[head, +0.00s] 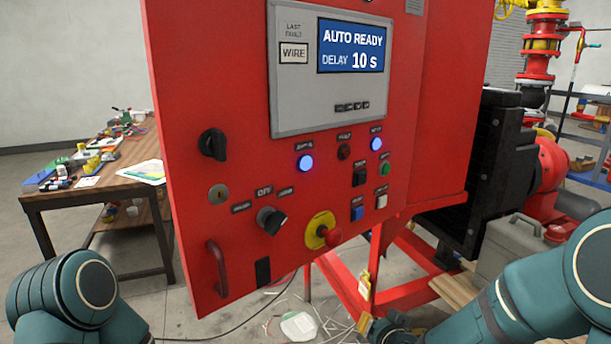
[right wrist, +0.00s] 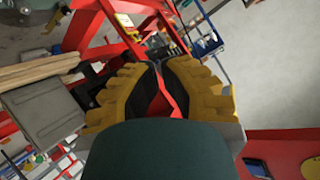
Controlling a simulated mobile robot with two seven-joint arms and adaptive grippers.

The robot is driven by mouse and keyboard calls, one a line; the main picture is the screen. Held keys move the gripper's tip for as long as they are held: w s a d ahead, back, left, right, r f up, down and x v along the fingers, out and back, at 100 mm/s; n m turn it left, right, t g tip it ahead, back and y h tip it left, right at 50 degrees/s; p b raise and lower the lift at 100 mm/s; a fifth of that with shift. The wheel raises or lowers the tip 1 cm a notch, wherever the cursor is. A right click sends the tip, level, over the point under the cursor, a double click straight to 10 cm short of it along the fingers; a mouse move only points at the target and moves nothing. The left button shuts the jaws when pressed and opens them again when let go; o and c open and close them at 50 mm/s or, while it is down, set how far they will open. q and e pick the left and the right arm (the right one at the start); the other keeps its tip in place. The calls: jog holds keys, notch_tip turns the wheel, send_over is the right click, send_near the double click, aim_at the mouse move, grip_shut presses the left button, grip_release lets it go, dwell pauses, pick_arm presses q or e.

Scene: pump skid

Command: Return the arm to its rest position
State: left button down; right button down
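My right gripper (head: 382,328) is low in the head view, below the red control panel (head: 235,200) and in front of its stand, clear of the panel's controls. In the right wrist view its yellow-and-black fingers (right wrist: 159,72) come together at the tips with only a narrow gap. Red shows through that gap, and nothing is held. My left arm (head: 70,298) shows at the lower left; its gripper is out of view. The panel's screen (head: 351,47) reads AUTO READY, DELAY 10 s. Two blue lamps (head: 306,163) are lit.
A wooden table (head: 95,205) with tools stands at the left. A red emergency button (head: 322,234) and a handle (head: 217,268) stick out of the panel. A grey case (head: 510,250) and the red stand (head: 375,260) are near my right arm. Debris lies on the floor.

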jog(key=s+a+f+n+g+y, duration=0.1)
jog(key=s+f+g, duration=0.4)
jog(key=s+f, duration=0.5)
jog(key=s+a+f+n+g, duration=0.1)
jog(key=s+a+f+g, duration=0.3)
jog(key=s+f, duration=0.6)
notch_tip(320, 180, down, 2)
jog(key=shift+a+f+n+g+y, duration=0.1)
jog(key=shift+a+n+g+y, duration=0.25)
jog(key=shift+g, duration=0.25)
jog(key=shift+d, duration=0.1)
